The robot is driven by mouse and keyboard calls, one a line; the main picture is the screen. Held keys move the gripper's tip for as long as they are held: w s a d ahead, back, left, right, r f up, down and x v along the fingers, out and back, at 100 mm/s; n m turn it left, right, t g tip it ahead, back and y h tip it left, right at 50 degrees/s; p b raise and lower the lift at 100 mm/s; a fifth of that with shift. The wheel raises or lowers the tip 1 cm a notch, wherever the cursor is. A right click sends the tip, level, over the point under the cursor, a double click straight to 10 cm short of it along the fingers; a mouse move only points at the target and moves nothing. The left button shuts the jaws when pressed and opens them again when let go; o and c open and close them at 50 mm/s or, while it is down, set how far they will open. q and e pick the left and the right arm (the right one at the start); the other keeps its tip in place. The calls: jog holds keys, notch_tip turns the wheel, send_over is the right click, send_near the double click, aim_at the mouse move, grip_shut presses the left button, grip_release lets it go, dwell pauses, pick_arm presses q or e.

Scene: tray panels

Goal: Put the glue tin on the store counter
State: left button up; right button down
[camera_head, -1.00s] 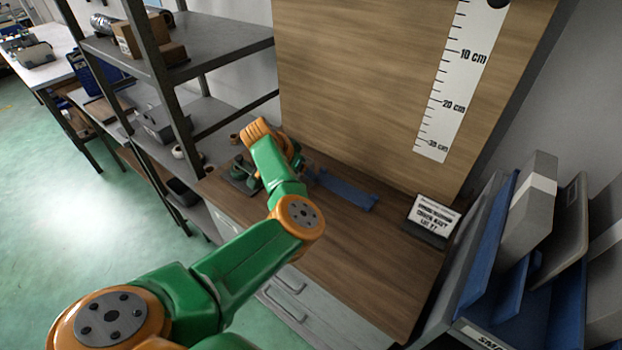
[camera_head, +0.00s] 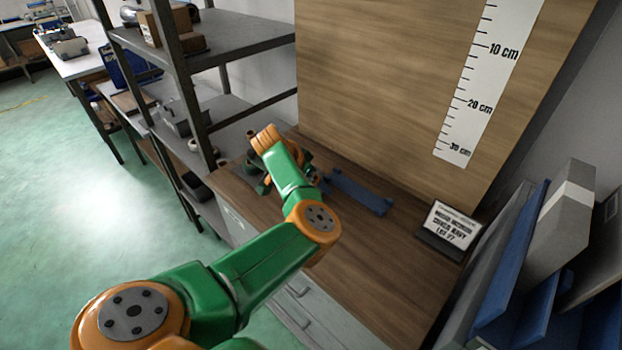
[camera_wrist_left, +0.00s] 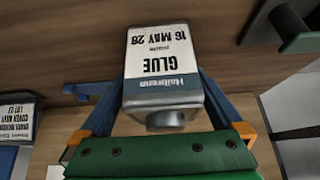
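The glue tin (camera_wrist_left: 163,65) is a grey can with a white label reading GLUE, upside down in the left wrist view, its round cap towards the camera. My left gripper (camera_wrist_left: 164,90) has its blue fingers along both sides of the tin and appears shut on it. Wooden counter top (camera_wrist_left: 60,30) shows behind the tin; whether the tin touches it cannot be told. In the head view my arm reaches over the wooden counter (camera_head: 385,265), and its hand and the tin are hidden behind the orange wrist. My right gripper is not in view.
A blue strip (camera_head: 358,193) lies on the counter, with a label stand (camera_head: 452,228) to its right. A dark green item (camera_head: 258,181) is by the counter's left end. A ruler panel (camera_head: 490,85) rises behind.

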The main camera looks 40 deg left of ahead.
pick_arm(q)
jog(key=shift+r, duration=0.35)
jog(key=v, duration=1.2)
jog(key=shift+s+a+f, duration=0.1)
jog(key=shift+a, duration=0.05)
